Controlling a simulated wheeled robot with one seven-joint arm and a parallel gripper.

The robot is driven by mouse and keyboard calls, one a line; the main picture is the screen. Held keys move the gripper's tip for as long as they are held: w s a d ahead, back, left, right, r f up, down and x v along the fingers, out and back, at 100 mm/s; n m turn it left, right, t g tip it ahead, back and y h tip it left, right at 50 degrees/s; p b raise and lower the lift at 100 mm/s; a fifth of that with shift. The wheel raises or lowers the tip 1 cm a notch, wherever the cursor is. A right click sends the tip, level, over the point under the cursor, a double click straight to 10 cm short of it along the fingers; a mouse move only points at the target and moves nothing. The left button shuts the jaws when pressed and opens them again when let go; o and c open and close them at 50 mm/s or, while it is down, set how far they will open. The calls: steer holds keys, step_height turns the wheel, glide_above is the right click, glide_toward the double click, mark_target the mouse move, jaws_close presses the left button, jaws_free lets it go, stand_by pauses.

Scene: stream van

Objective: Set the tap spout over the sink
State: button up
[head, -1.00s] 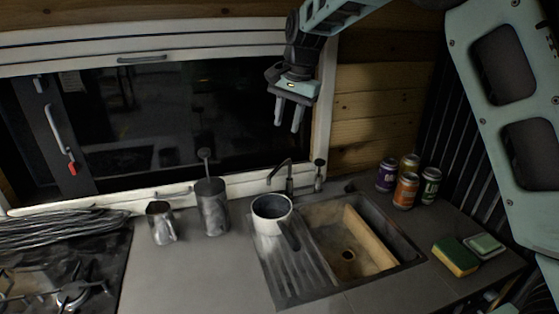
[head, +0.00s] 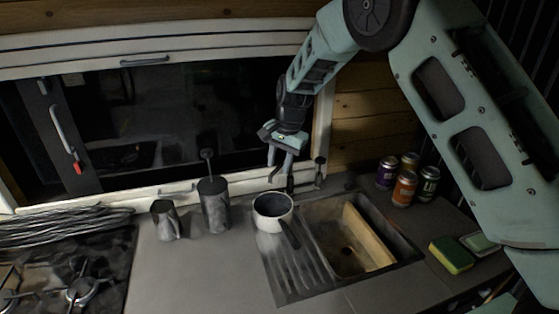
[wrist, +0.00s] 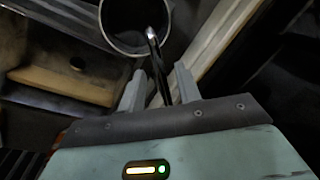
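The tap spout (wrist: 154,48) is a dark curved tube with a bright tip. In the wrist view it runs between my gripper's two fingers, and its tip lies over the pot rather than the basin. My gripper (head: 278,167) is open at the tap, its fingers pointing down; in the wrist view the open fingers (wrist: 158,72) are on either side of the spout, with gaps visible. In the head view my gripper hides most of the spout. The sink (head: 385,262) has its basin to the right of the tap and a ribbed drainboard on the left.
A white pot (head: 268,223) with a dark handle stands on the drainboard below the spout. A metal canister (head: 214,212) and a jug (head: 166,222) stand left. Several cans (head: 404,190) and a sponge (head: 451,255) are right of the sink. The window is behind.

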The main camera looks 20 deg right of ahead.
jaws_close()
steer(key=shift+s+d, duration=0.1)
steer(key=w+d+n+g+p, duration=0.1)
steer(key=d+n+g, duration=0.2)
steer(key=d+n, duration=0.9)
steer(key=shift+n, duration=3)
steer(key=shift+w+r, duration=0.1)
